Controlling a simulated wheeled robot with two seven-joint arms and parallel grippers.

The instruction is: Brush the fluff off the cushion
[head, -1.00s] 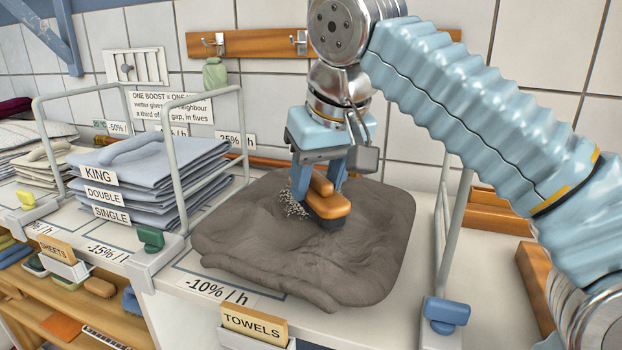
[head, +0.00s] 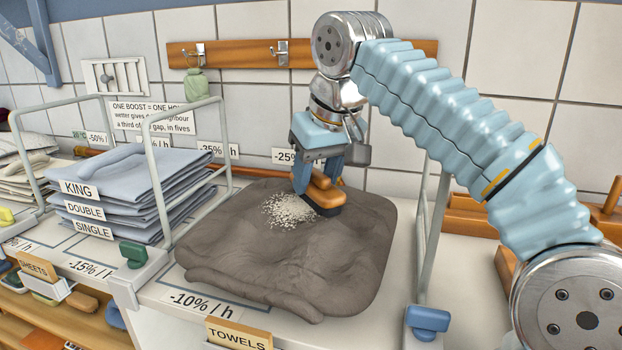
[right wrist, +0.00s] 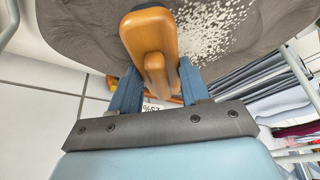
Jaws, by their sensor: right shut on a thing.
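The grey-brown cushion (head: 340,270) lies on the counter between two wire dividers. A patch of pale fluff (head: 288,211) sits on its upper middle. My right gripper (head: 318,185) is shut on an orange wooden brush (head: 326,192) with dark bristles. The brush is low at the cushion, just right of the fluff; I cannot tell if the bristles press on it. In the right wrist view the brush (right wrist: 150,42) is between my blue fingers, and the fluff (right wrist: 212,32) lies beside it on the cushion (right wrist: 80,25). My left gripper is not in view.
Folded blue sheets (head: 120,190) stand left of the cushion behind a wire divider (head: 165,190). Another divider (head: 424,240) with a blue clamp (head: 428,321) stands at the right. A tiled wall with a hook rail (head: 240,53) closes the back.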

